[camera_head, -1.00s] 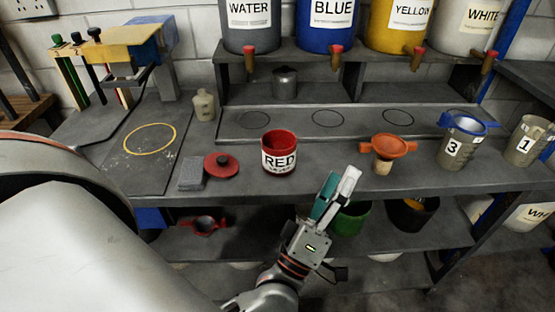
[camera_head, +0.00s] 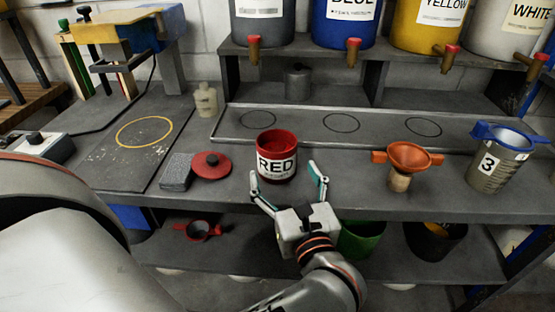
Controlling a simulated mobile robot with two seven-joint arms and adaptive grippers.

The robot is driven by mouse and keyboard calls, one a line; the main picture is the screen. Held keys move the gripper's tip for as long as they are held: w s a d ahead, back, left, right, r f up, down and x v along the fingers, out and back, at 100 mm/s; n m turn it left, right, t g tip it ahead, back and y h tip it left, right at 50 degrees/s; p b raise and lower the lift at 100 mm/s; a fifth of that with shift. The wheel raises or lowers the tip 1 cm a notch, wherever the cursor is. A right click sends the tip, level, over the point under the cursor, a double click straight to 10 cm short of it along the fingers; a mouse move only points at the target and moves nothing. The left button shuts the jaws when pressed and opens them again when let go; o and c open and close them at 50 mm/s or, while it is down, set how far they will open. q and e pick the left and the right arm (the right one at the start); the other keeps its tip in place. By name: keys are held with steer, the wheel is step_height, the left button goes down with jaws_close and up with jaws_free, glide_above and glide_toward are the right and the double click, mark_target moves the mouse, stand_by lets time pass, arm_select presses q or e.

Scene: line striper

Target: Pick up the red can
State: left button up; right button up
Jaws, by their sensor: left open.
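The red can (camera_head: 276,158) stands upright and open-topped on the grey bench, with a white label reading RED. My left gripper (camera_head: 286,180) is open just in front of the can, its two fingers spread and pointing toward it. The left fingertip is near the can's lower left side and the right fingertip is a little right of it. Whether they touch the can I cannot tell. My right gripper is not in view.
A red lid (camera_head: 211,166) and a grey block (camera_head: 176,171) lie left of the can. An orange funnel (camera_head: 408,157) and a jug marked 3 (camera_head: 494,168) stand to the right. Labelled drums with taps line the back. A lower shelf holds a green can (camera_head: 361,239).

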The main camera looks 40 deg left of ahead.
mark_target(273, 144)
arm_select(q)
steer(key=x, duration=0.6)
steer(key=shift+a+r, duration=0.1)
steer(key=shift+r, duration=0.1)
steer(key=shift+r, duration=0.1)
steer(key=c, duration=1.8)
